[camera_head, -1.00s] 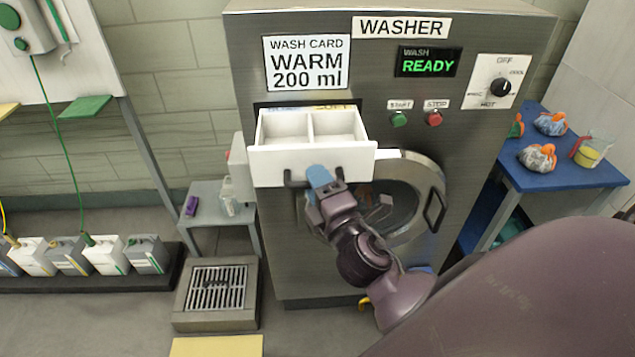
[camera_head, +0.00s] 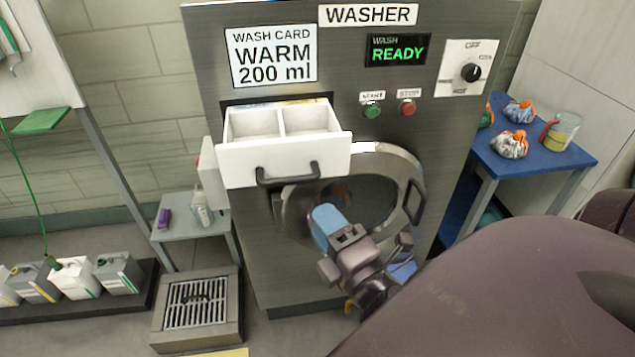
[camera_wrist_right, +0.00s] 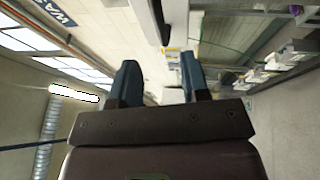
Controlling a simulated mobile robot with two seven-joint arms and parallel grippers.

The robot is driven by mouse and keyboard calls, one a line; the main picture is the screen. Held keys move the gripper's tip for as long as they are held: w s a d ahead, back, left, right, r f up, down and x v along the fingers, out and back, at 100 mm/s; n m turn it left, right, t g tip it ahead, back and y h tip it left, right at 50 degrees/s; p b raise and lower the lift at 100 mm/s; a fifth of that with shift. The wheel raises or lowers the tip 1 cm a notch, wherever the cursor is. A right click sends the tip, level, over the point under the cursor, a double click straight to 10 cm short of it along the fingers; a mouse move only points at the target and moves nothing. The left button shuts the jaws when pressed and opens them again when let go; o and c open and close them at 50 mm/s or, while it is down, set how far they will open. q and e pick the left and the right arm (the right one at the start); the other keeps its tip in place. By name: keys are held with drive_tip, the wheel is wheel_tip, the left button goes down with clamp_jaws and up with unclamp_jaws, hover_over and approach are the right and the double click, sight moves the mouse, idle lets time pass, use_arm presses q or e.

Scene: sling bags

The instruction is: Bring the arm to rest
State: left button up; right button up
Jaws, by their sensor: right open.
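My right gripper (camera_head: 328,218) is in front of the washer (camera_head: 345,135), below the open drawer and in front of the round door area. It is clear of the drawer handle (camera_head: 288,174). The right wrist view shows its two blue fingers (camera_wrist_right: 160,78) spread apart with nothing between them. The white drawer (camera_head: 282,155) is pulled out, and its two compartments look empty. My left gripper does not show.
The round door (camera_head: 410,180) of the washer is behind my right arm. A blue table (camera_head: 560,163) with several tied bags and a beaker (camera_head: 560,132) stands at the right. A small grey stand (camera_head: 195,232) and a floor drain (camera_head: 197,300) are at the left.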

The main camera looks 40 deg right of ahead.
drive_tip(key=shift+s, duration=0.1)
idle(0.6)
drive_tip(key=s+f+m+g+y, duration=0.3)
drive_tip(key=f+m+g, duration=0.5)
drive_tip(key=f+m, duration=0.8)
wheel_tip(320, 180, down, 12)
drive_tip(key=shift+s+d+f+g, duration=0.15)
drive_tip(key=shift+d+g, duration=0.15)
drive_tip(key=shift+s+d, duration=0.1)
